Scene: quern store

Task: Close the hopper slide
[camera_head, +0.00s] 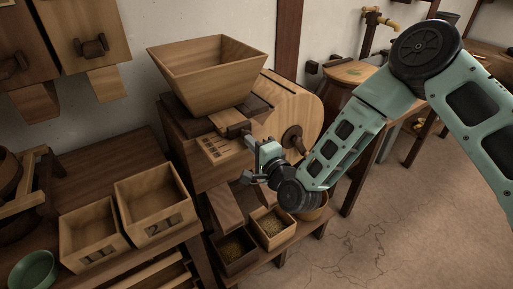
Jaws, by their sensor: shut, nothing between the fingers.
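The wooden hopper (208,78) is an open, flared box on top of the mill at the centre. Below its front right edge is the slide (229,118), a pale wooden board with a darker end piece (239,131) that sticks out toward the front. My gripper (250,143) is shut and empty, with its tips close to that end piece. I cannot tell whether they touch it. The slide's inner part is hidden under the hopper, so how far it is out is unclear.
A round wooden drum (290,108) stands right behind my gripper. Below are a sloping chute (225,207) and small grain boxes (270,228). Two numbered trays (150,203) and a green bowl (33,271) are at left. The floor (400,235) at right is clear.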

